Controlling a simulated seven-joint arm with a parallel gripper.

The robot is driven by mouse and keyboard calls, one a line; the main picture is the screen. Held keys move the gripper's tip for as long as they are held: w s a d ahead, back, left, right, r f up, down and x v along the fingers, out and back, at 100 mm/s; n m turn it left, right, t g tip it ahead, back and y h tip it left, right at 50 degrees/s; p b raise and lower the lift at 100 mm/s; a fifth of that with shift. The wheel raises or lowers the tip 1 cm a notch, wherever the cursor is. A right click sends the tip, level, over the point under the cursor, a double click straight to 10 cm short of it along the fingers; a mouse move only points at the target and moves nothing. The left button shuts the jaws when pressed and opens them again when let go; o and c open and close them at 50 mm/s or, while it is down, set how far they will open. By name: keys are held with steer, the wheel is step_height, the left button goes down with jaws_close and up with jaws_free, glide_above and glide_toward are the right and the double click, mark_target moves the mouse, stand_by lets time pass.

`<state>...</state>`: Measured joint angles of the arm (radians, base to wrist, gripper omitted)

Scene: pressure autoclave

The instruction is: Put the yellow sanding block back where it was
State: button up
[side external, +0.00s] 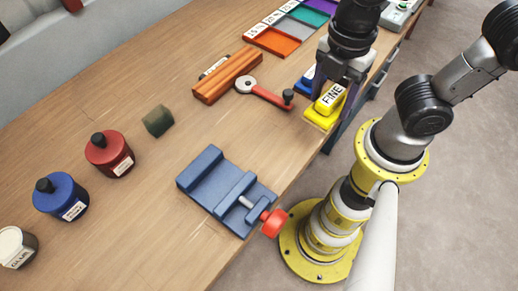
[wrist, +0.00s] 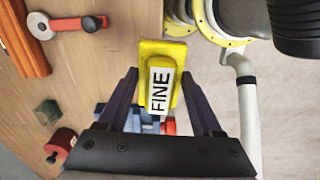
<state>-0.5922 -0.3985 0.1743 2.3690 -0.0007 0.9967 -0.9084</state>
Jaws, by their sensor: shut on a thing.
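The yellow sanding block (side external: 320,119) has a white label reading FINE. It is in my gripper (side external: 335,88), at the right edge of the wooden table in the side view. In the wrist view, the block (wrist: 150,52) sits between the two dark fingers of my gripper (wrist: 160,78), label facing the camera. I cannot tell whether the block's underside touches the surface. A blue piece (side external: 307,78) shows just behind it, partly hidden by my gripper.
A red-handled tool (side external: 270,96) lies close to the block's left, beside orange-brown wooden bars (side external: 227,76). A blue vise (side external: 222,188) with a red knob is nearer the front. Colored trays (side external: 272,40) lie behind. Bottles (side external: 109,154) stand at left. Mid-table is mostly clear.

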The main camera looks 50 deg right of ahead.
steer(key=shift+s+r+n, duration=0.25)
steer(key=shift+s+n, duration=0.05)
steer(key=shift+s, duration=0.35)
steer(key=shift+a+r, duration=0.15)
steer(key=shift+a, duration=0.05)
steer(key=w+a+f, duration=0.4)
steer(key=w+a, duration=0.2)
steer(key=w, duration=0.1)
glide_above(260, 152)
step_height(260, 152, down, 6)
steer(key=shift+d+r, duration=0.1)
steer(key=shift+r, duration=0.1)
steer(key=shift+f, duration=1.65)
steer(key=shift+f, duration=0.15)
steer(key=o, duration=1.2)
